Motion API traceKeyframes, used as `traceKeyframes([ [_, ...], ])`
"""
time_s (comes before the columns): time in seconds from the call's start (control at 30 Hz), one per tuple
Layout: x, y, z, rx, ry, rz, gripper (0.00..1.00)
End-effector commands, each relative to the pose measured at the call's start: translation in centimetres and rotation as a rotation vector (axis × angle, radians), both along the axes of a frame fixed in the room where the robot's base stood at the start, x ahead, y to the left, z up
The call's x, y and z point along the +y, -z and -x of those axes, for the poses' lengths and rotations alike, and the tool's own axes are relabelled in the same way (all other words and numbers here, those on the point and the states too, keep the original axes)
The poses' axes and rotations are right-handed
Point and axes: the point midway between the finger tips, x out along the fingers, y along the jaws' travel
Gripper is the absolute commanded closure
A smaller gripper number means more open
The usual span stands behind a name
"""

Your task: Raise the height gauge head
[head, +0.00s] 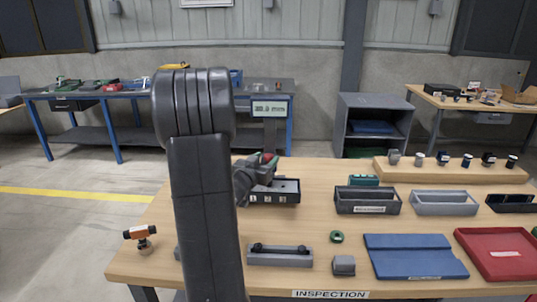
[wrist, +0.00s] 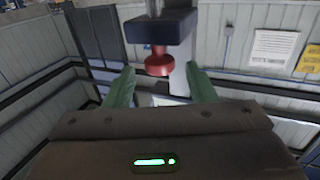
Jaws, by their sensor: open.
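The height gauge shows its display (head: 270,108) in the head view, reading about 30 mm, on top of a grey column (head: 271,135). In the wrist view its dark blue head block (wrist: 160,28) carries a red knob (wrist: 159,64) pointing at me. My gripper (wrist: 158,82) is open, with its green fingers apart on either side of the knob and a gap to each. The knob lies a little above the middle, between or just beyond the fingertips; the exact depth I cannot tell. In the head view my arm hides part of the gauge.
A dark labelled box (head: 284,191) stands beside my gripper. An orange-ended instrument (head: 140,235) stands at the left.

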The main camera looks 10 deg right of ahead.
Motion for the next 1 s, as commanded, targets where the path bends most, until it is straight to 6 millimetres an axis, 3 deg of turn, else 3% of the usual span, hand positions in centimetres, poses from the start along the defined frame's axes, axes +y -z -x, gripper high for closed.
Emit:
traceKeyframes([
  [0.2,-1.7,-0.1,-2.0,0.001,0.001,0.001,0.49],
  [0.57,-2.0,0.0,-2.5,0.001,-0.001,-0.001,0.49],
  [0.83,-2.0,0.0,-2.5,0.001,-0.001,-0.001,0.98],
  [1.0,-2.0,-0.2,-2.5,0.000,-0.001,0.000,1.00],
])
